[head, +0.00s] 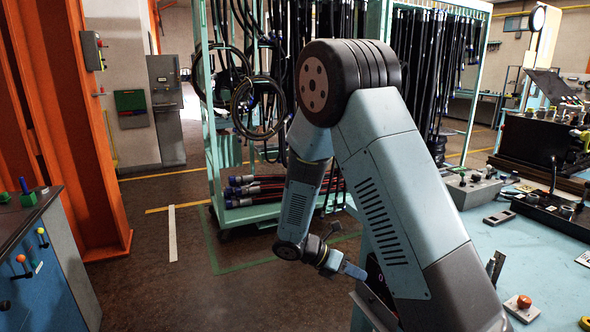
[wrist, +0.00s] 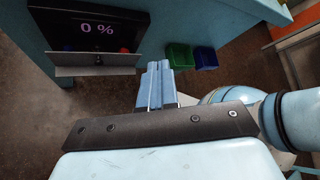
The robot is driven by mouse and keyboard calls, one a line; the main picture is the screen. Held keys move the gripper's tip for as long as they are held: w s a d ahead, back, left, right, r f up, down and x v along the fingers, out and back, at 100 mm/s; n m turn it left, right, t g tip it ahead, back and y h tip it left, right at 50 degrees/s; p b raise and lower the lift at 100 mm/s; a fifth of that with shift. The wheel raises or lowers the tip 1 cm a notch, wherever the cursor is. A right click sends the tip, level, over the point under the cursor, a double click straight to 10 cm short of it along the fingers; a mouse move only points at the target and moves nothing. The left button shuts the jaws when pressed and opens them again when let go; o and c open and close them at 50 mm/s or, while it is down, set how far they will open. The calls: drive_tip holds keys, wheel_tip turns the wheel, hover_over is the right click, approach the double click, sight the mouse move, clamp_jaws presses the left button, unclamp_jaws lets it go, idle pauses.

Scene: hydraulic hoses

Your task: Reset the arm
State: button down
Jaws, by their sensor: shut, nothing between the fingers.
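My arm is folded up in the middle of the head view, with its elbow high and its forearm hanging down. My gripper shows in the wrist view (wrist: 158,68), its pale blue fingers together and nothing between them. It is over the dark floor, just below and right of a dark display panel (wrist: 97,25) reading "0 %". It does not appear to touch anything.
A pale green rack (head: 212,130) with hanging black hoses stands behind my arm. A green bin (wrist: 180,57) and a blue bin (wrist: 205,57) sit near the gripper. A lever cabinet (head: 48,265) stands left.

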drive_tip(key=s+d+r+m+t+y, duration=0.3)
drive_tip(key=s+r+m+y, duration=0.3)
drive_tip(key=s+r+m, duration=0.4)
drive_tip(key=s+d+r+m+t+y, duration=0.3)
drive_tip(key=s+r+m, duration=0.8)
drive_tip(key=r+m, duration=0.4)
drive_tip(key=shift+s+d+r+y, duration=0.2)
drive_tip(key=shift+d+r+y, duration=0.3)
drive_tip(key=shift+r+y, duration=1)
